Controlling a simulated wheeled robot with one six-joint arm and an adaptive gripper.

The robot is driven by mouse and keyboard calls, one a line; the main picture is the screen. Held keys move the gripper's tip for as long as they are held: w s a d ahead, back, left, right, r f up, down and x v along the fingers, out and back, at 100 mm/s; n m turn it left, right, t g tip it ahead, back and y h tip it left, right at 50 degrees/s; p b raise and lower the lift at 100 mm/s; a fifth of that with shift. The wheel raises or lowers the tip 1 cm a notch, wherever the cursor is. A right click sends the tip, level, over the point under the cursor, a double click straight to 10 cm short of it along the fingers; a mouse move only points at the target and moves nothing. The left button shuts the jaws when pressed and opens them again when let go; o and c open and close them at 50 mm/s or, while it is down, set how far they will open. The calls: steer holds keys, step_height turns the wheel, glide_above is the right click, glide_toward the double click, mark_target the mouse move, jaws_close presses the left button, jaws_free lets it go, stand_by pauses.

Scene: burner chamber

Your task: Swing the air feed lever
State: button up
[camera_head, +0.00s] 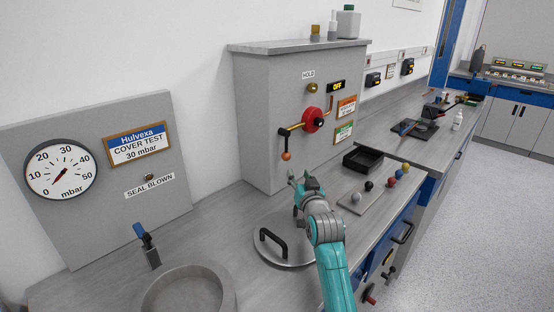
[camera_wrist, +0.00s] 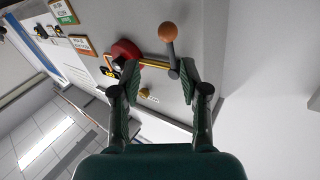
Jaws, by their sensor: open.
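A lever with a dark arm and an orange ball knob (camera_head: 286,156) hangs down from a brass pipe on the front of the grey cabinet (camera_head: 265,115). It looks like the air feed lever, though no label naming it is readable. My gripper (camera_head: 298,177) is open in front of the cabinet, just below and to the right of the knob in the head view. In the wrist view the lever's ball (camera_wrist: 168,31) and arm appear beyond the gap between my open fingers (camera_wrist: 161,70). The fingers appear empty; contact with the lever cannot be told.
A red round part (camera_head: 312,120) sits beside the lever, under an OFF display (camera_head: 336,86). A lidded plate with a black handle (camera_head: 272,243), a black tray (camera_head: 363,158) and a board of coloured balls (camera_head: 355,213) lie on the bench. A gauge panel (camera_head: 100,175) stands left.

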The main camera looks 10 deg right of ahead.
mark_target(287, 158)
steer(key=w, duration=0.3)
steer(key=w+a, duration=0.1)
steer(key=w, duration=0.7)
steer(key=shift+w+a+r, duration=0.1)
steer(key=shift+w+a, duration=0.15)
steer(key=shift+a, duration=0.1)
jaws_close()
